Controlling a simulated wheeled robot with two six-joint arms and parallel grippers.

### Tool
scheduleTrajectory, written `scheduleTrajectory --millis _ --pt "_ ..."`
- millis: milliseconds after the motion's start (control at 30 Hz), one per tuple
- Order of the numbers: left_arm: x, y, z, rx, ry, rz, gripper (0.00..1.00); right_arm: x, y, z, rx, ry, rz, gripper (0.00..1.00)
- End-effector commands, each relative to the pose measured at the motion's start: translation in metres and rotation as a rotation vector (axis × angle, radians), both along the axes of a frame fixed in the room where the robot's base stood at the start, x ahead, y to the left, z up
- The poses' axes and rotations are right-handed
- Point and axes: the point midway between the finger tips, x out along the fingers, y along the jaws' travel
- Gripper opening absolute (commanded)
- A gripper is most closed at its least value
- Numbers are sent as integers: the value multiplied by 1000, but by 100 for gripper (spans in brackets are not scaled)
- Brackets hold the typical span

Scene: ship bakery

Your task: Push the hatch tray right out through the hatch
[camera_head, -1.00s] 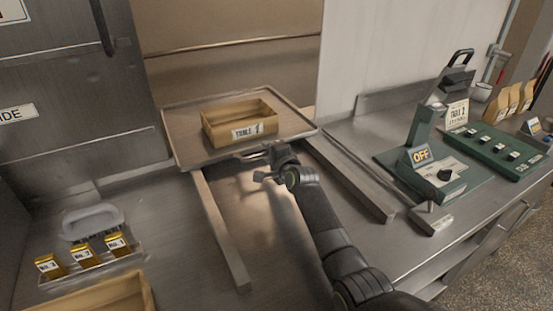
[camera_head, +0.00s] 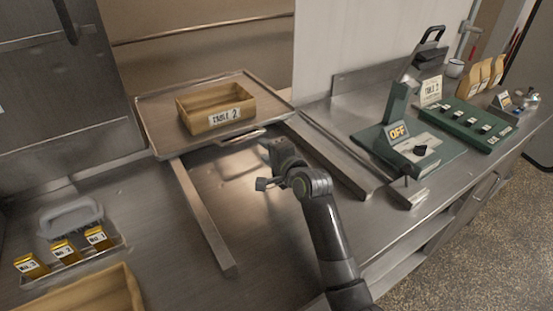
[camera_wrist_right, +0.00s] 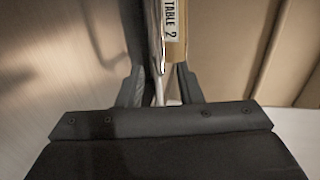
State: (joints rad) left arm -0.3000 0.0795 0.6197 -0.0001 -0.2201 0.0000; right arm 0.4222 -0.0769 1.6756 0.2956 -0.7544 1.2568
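The hatch tray (camera_head: 158,122) is a flat metal tray with a raised rim and a handle (camera_head: 240,138) on its near side. It lies level at the hatch opening (camera_head: 200,55), at the far end of two rails. An open wooden box (camera_head: 203,123) labelled TABLE 2 sits on it. My right gripper (camera_head: 270,168) is just short of the handle, apart from it, with its fingers spread and empty. In the right wrist view the gripper (camera_wrist_right: 160,88) is open, and the tray's edge and the box (camera_wrist_right: 174,40) show ahead between the fingers. My left gripper is out of view.
The left rail (camera_head: 205,220) and right rail (camera_head: 335,160) run along the counter. Right stand a green press marked OFF (camera_head: 400,130) and a green switch panel (camera_head: 470,120). Front left are a rack of gold packets (camera_head: 65,250) and another wooden box (camera_head: 100,290).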

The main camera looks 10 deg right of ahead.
Motion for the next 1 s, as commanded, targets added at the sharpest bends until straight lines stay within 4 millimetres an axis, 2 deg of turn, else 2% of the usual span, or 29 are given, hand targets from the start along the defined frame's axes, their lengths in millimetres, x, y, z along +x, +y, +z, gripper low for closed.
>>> scheduleTrajectory --millis 200,400,1000 --pt "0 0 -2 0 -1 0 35 -28 -10 5 0 0 0 33" --pt "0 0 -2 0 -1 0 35 -42 -15 9 0 1 0 33" --pt "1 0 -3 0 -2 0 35 -44 -16 10 -1 0 0 33"
